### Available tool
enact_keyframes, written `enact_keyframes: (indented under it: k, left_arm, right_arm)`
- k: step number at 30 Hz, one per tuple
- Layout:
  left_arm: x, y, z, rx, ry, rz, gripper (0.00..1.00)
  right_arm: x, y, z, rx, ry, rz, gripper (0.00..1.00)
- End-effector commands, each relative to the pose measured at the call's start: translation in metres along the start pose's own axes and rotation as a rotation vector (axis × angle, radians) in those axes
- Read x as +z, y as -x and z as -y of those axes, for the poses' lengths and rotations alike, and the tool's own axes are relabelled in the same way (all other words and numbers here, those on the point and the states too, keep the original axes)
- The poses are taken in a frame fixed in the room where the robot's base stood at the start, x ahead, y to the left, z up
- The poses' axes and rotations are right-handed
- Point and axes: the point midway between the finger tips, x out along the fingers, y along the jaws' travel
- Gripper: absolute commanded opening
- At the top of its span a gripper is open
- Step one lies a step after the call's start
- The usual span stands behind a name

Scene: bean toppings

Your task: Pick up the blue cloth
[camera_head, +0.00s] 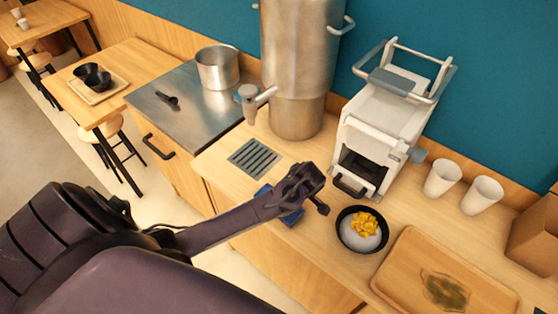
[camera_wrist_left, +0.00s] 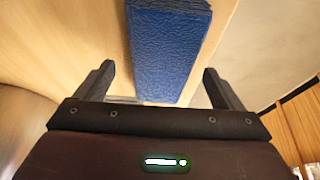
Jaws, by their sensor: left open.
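The blue cloth (camera_wrist_left: 168,50) is folded into a long block in the left wrist view, lying near the edge of the wooden counter. It lies between the two spread fingers of my left gripper (camera_wrist_left: 160,88), with gaps showing on both sides. In the head view my left gripper (camera_head: 318,192) is over the counter edge, and the cloth (camera_head: 292,216) shows only in part behind and below it. My left gripper is open and holds nothing. My right gripper is in neither view.
A black bowl (camera_head: 345,240) with yellow topping stands just right of the gripper. A wooden tray (camera_head: 400,264), white cups (camera_head: 442,178), a white machine (camera_head: 382,122) and a tall steel dispenser (camera_head: 298,60) stand around it. A drain grate (camera_head: 254,158) lies behind.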

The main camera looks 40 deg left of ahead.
Motion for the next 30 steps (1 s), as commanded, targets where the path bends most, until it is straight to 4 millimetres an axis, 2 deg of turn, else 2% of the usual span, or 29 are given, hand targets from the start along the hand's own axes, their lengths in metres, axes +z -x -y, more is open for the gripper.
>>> enact_keyframes:
  k: [4,11,23,30]
  left_arm:
    - [0.000,-0.015,0.001,-0.001,-0.002,0.000,0.89]
    - [0.000,-0.018,0.001,0.000,-0.002,-0.001,0.89]
    - [0.000,-0.017,0.001,0.000,-0.002,-0.001,0.41]
    - [0.000,-0.016,0.001,0.001,-0.002,-0.001,0.40]
  right_arm:
    - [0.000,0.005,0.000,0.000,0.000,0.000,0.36]
    - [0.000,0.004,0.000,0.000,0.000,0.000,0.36]
    - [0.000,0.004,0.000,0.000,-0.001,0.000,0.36]
    - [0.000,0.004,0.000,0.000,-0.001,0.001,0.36]
